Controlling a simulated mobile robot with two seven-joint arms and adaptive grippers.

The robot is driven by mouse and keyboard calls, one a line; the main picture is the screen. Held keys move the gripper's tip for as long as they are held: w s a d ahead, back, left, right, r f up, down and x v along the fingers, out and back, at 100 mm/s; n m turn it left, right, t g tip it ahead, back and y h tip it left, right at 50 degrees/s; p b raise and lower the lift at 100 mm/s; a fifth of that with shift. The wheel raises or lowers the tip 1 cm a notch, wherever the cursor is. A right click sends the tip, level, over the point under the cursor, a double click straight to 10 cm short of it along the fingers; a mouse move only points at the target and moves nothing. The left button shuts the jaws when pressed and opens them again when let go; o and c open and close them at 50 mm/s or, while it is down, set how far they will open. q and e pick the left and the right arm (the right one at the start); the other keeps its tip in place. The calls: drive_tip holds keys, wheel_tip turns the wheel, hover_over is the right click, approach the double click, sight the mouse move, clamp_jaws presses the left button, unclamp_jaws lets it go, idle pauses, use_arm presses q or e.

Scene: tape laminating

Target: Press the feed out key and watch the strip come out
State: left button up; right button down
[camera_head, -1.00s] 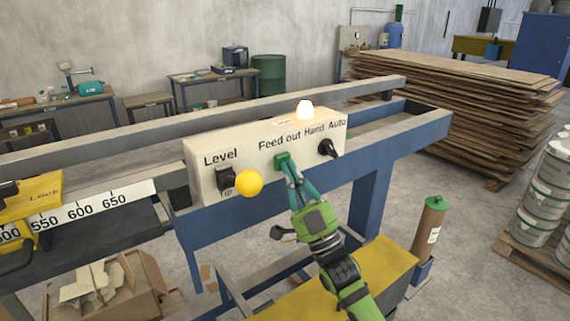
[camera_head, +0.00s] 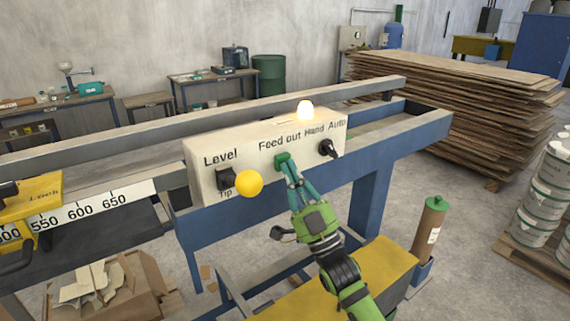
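The white control panel (camera_head: 240,143) is mounted on the blue machine frame and carries the labels Level, Feed out and Hand Auto. The green feed out key (camera_head: 282,160) sits under its label. My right gripper (camera_head: 289,168) reaches up from below, its fingertips at the key and seeming to touch it. Its fingers are close together at the tips, and they partly hide the key. A lit lamp (camera_head: 305,110) glows on top of the panel. No strip is visible coming out. My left gripper is not in view.
A yellow ball knob (camera_head: 249,182) and a black level switch (camera_head: 226,178) are left of the key. A black rotary switch (camera_head: 328,148) is to the right. A yellow clamp (camera_head: 30,195) sits on the ruler at left. A cardboard box (camera_head: 150,285) stands below.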

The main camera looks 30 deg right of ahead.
drive_tip(key=shift+w, duration=0.4)
drive_tip(key=shift+s, duration=0.3)
idle(0.4)
drive_tip(key=s+p, duration=0.1)
drive_tip(key=s, duration=0.5)
drive_tip(key=shift+d, duration=0.2)
drive_tip(key=shift+w+f, duration=0.1)
idle(0.3)
